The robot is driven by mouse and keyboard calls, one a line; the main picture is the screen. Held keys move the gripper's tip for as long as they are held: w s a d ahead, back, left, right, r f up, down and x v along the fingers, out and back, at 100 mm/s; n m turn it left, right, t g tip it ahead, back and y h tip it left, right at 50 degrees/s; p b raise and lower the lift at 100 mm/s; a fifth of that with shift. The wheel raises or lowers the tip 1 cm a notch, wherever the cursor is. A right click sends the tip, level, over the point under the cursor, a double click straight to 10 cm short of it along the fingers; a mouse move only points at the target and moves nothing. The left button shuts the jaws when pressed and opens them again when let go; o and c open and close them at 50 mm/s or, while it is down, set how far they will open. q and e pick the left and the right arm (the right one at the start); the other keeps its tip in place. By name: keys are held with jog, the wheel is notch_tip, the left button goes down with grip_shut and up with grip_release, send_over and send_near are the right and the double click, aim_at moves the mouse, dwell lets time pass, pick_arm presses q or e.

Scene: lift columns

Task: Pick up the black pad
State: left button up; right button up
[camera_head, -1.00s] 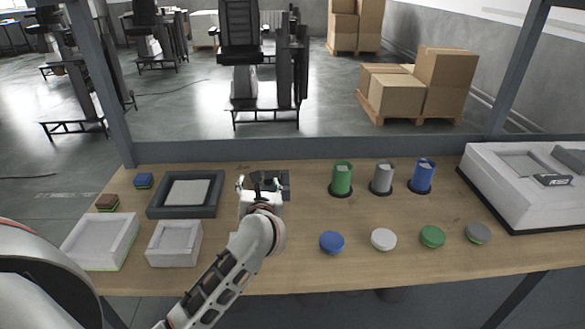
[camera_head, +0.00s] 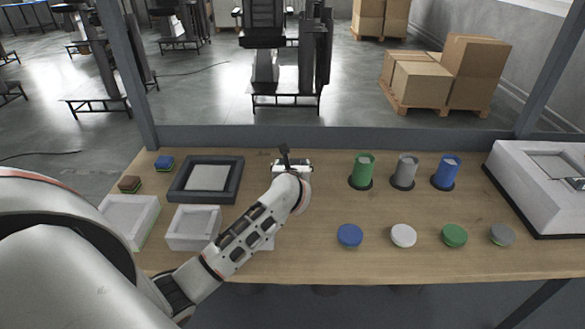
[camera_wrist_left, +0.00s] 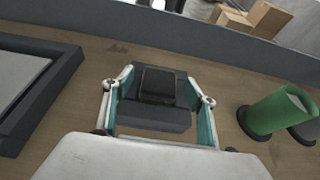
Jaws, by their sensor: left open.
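The black pad (camera_wrist_left: 158,80) shows in the left wrist view as a small dark block on a dark grey rectangular base (camera_wrist_left: 155,118). My left gripper (camera_wrist_left: 160,90) is open, with one finger on each side of the pad; I cannot tell whether either touches it. In the head view my left gripper (camera_head: 290,166) is over the wooden table, right of the dark-framed tray, and the arm and wrist hide most of the pad and its base. My right gripper is not in view.
On the table (camera_head: 330,205) are a dark-framed tray (camera_head: 233,182) to the left, white boxes (camera_head: 193,228), and green (camera_head: 364,168), grey and blue cylinders to the right. Several round lids (camera_head: 350,235) lie nearer. A large white fixture (camera_head: 520,180) stands far right.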

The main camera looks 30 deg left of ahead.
pick_arm(q)
jog(key=c, duration=1.2)
jog(key=shift+o, duration=0.2)
jog(key=shift+r, duration=0.1)
